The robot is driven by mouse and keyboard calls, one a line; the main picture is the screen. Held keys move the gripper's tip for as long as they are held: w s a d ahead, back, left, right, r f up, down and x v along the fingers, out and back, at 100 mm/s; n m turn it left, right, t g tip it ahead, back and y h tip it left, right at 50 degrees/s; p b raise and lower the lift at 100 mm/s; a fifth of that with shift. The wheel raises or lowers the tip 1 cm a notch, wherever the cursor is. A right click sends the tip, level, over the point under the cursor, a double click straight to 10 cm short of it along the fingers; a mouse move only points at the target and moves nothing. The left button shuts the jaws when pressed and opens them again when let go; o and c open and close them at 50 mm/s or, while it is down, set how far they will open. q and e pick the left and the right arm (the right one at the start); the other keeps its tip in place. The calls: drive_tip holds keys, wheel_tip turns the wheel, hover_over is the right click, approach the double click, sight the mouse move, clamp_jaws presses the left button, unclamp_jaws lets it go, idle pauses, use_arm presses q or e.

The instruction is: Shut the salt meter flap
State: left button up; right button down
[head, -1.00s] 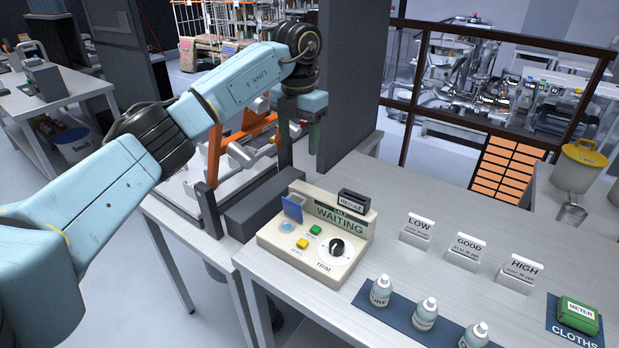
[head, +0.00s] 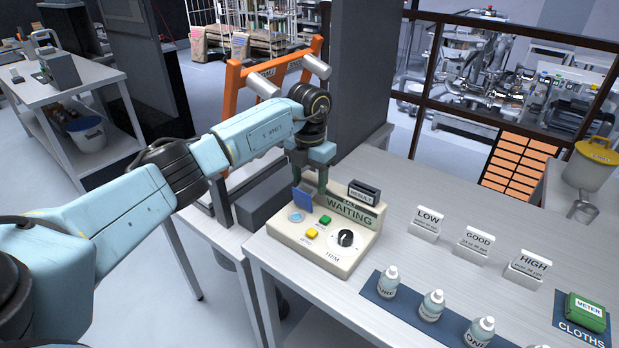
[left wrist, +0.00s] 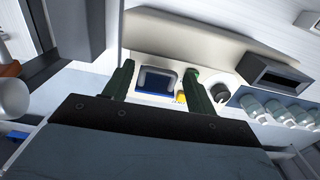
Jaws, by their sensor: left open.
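The salt meter (head: 318,247) is a cream box on the bench. Its display reads WAITING, and it has a green button, a yellow button and a black TRIM knob. My left gripper (head: 309,187) is just behind and above the flap, pointing down. In the left wrist view its two green fingers (left wrist: 158,85) are spread apart, with the flap (left wrist: 157,83) showing between them. I cannot tell whether a finger touches it. My right gripper is not in view.
A RESULT holder (head: 363,192) stands on the meter's back right. LOW (head: 427,224), GOOD (head: 473,245) and HIGH (head: 526,268) cards stand to the right. Bottles stand on a blue mat (head: 374,288) in front. A dark partition (head: 356,95) rises behind.

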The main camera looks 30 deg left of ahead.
use_arm(q)
drive_tip(key=shift+c, duration=0.6)
drive_tip(key=c, duration=0.6)
drive_tip(key=shift+c, duration=0.2)
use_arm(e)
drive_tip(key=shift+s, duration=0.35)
